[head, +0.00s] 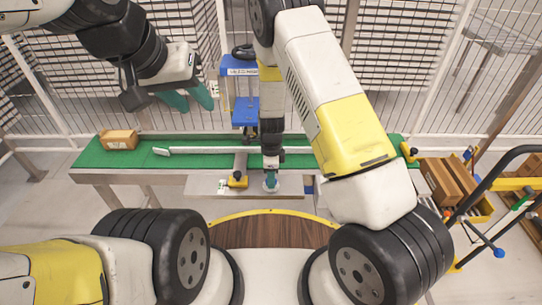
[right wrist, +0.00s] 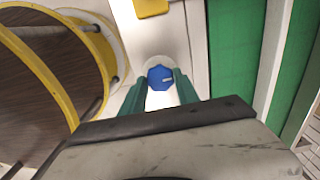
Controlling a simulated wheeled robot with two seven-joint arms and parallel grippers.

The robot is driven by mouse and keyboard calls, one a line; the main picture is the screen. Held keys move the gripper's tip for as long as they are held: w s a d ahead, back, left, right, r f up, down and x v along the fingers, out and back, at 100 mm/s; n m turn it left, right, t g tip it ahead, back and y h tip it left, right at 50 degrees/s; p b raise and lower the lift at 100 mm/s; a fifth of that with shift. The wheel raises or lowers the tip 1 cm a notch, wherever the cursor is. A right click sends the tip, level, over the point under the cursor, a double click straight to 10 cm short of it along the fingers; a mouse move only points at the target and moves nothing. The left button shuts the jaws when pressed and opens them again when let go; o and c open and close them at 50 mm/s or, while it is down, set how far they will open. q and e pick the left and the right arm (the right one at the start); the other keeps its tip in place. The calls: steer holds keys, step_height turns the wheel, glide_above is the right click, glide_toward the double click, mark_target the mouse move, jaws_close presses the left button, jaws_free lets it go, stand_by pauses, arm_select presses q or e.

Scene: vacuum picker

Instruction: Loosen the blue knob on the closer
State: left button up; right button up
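The blue knob (right wrist: 160,77) shows in the right wrist view, on a white round base on a pale surface. My right gripper (right wrist: 161,80) has its two green fingers apart, one on each side of the knob, with small gaps visible. In the head view my right gripper (head: 271,182) points down over the pale plate at the table's front edge and hides the knob. My left gripper (head: 190,96) is open and empty, raised at the upper left. Which part is the closer I cannot tell for sure.
A green-topped conveyor table (head: 215,155) crosses the middle, with a cardboard box (head: 119,139) at its left end. A blue frame (head: 245,105) stands behind it. A yellow clamp (head: 237,180) lies beside my right gripper. Brown boxes (head: 443,180) stand at the right.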

jaws_close()
steer(key=shift+n, duration=0.3)
steer(key=n, duration=1)
steer(key=shift+n, duration=0.4)
steer(key=n, duration=0.6)
steer(key=shift+w, duration=0.1)
steer(key=n, duration=0.6)
steer(key=shift+n, duration=0.4)
